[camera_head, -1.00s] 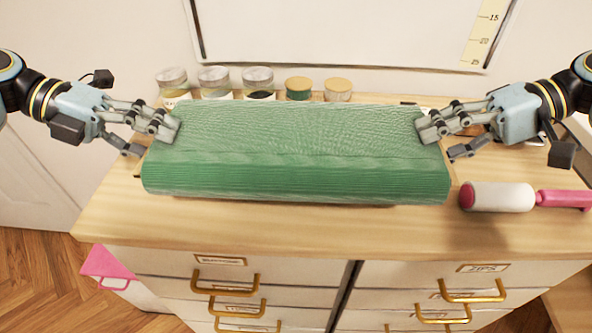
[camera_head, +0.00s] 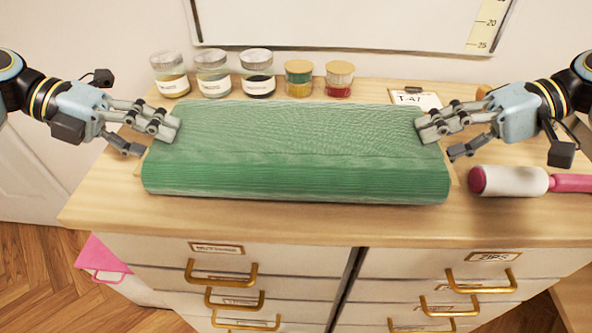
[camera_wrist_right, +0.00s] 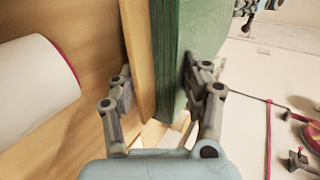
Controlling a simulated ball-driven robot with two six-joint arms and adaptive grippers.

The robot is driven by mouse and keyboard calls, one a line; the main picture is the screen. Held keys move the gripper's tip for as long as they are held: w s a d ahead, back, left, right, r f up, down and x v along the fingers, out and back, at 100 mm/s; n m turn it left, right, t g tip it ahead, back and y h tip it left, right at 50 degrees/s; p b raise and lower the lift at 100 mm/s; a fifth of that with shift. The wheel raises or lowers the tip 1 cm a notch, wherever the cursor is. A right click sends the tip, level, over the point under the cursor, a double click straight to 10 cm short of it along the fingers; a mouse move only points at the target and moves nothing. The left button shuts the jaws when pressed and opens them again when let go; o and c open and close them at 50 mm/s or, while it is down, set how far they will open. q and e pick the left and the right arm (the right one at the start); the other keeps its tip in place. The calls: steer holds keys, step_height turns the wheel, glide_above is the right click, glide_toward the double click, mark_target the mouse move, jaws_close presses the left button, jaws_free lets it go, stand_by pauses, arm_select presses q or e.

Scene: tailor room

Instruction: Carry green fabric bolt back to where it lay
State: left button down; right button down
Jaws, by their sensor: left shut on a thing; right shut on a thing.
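The green fabric bolt (camera_head: 297,150) lies crosswise over the wooden cabinet top (camera_head: 300,222) in the head view. My left gripper (camera_head: 158,134) is shut on its left end. My right gripper (camera_head: 438,138) is shut on its right end. In the right wrist view the fingers (camera_wrist_right: 158,100) stand on either side of the bolt's end, where green fabric (camera_wrist_right: 176,60) and a pale wooden board edge (camera_wrist_right: 138,60) show. The bolt looks level. Whether its underside touches the top cannot be told.
Several jars (camera_head: 213,73) stand behind the bolt along the wall. A card (camera_head: 415,99) lies at the back right. A white roller with a pink handle (camera_head: 512,181) lies right of the bolt. Bare wood shows at the front and left.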

arm_select(q)
steer(key=shift+f+b, duration=0.45)
steer(key=shift+f, duration=0.3)
arm_select(e)
steer(key=shift+f, duration=0.65)
arm_select(q)
steer(key=c, duration=1)
jaws_free()
steer(key=shift+f, duration=0.1)
arm_select(e)
steer(key=c, duration=1)
jaws_free()
steer(key=shift+f, duration=0.1)
arm_select(q)
steer(key=o, duration=0.5)
steer(key=shift+c, duration=0.2)
arm_select(e)
steer(key=o, duration=0.4)
steer(key=shift+o, duration=0.2)
arm_select(q)
steer(key=v, duration=0.7)
steer(key=shift+a, duration=0.2)
steer(key=shift+a+r, duration=0.2)
steer(key=shift+r, duration=0.1)
steer(key=shift+a, duration=0.1)
arm_select(e)
steer(key=shift+d, duration=0.2)
steer(key=v, duration=0.7)
steer(key=shift+d+r, duration=0.25)
steer(key=shift+r, duration=0.05)
